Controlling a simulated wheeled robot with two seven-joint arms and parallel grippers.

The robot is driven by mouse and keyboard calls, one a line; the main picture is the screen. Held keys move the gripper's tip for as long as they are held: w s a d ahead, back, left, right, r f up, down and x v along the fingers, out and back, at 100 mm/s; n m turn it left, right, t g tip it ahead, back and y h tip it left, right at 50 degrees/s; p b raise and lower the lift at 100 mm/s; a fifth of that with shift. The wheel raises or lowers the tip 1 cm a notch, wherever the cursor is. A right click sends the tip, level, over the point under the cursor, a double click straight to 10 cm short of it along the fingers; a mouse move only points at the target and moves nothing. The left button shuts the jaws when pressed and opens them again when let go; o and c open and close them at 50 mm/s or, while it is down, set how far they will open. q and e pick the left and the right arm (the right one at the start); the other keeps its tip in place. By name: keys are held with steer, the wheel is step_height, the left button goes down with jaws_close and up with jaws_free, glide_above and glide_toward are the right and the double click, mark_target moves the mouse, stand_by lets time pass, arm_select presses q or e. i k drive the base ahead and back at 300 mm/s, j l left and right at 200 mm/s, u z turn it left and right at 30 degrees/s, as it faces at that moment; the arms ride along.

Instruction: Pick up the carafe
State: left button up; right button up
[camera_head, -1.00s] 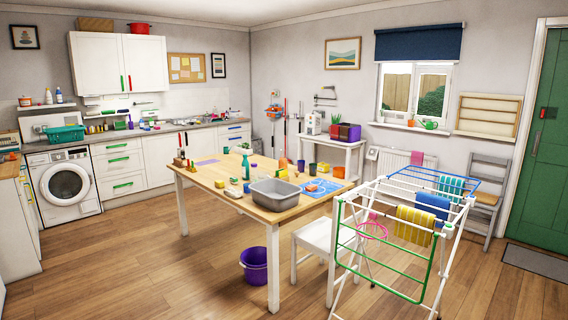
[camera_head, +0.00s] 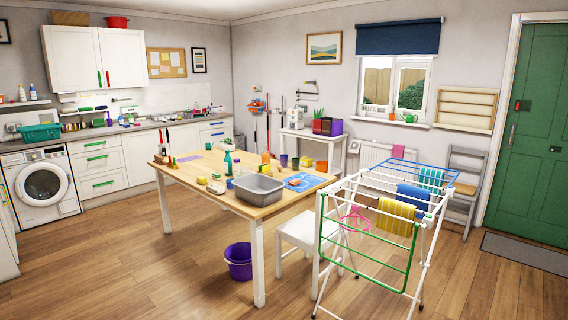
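I cannot make out a carafe for certain at this distance. The wooden table (camera_head: 200,170) stands in the middle of the room. On it are a grey basin (camera_head: 258,190), a teal spray bottle (camera_head: 228,162), an orange bottle (camera_head: 266,161), a blue mat (camera_head: 306,182) and several small cups and blocks. Along the back left runs a counter (camera_head: 150,124) with many small items, too small to tell apart. Neither of my grippers shows in the view.
A purple bucket (camera_head: 238,262) sits on the floor by the table. The wooden floor (camera_head: 110,270) at the left front is clear. A green door (camera_head: 528,150) is at the right.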

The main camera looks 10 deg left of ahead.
mark_target(265, 155)
steer(key=i+j+u, duration=0.65)
steer(key=i, duration=0.2)
steer(key=i+j+u, duration=0.2)
steer(key=i+u, duration=0.45)
steer(key=i, duration=0.25)
steer(key=i+j, duration=0.1)
steer(key=i, duration=1.85)
steer(key=i+j+z, duration=0.15)
steer(key=i+z, duration=0.35)
steer(key=i+j+z, duration=0.5)
steer(key=i, duration=0.15)
steer(key=i+j+z, duration=0.5)
